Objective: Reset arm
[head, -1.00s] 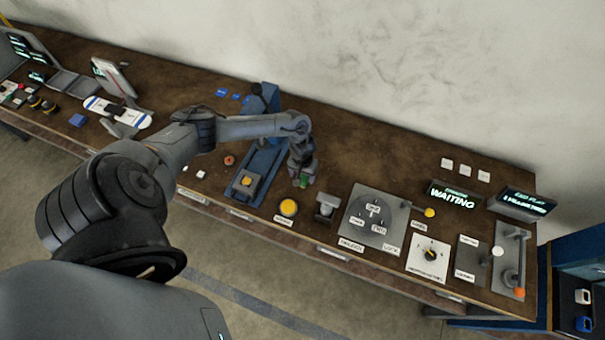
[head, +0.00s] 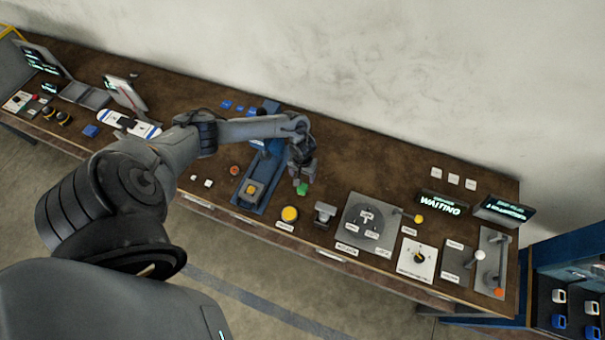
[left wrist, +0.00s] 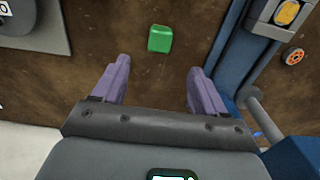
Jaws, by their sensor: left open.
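My left arm reaches in from the left, with its gripper (head: 302,174) pointing down over the middle of the workbench (head: 350,165). In the left wrist view the two purple fingers (left wrist: 157,66) are wide apart with nothing between them. A small green block (head: 302,188) is on the bench by the gripper in the head view. It also shows in the left wrist view (left wrist: 159,39), just beyond the fingertips and apart from them. My right gripper is in neither view.
A blue press-like fixture (head: 250,196) stands left of the gripper. A white-and-blue board (head: 143,129) lies to the left. The bench's back middle is clear.

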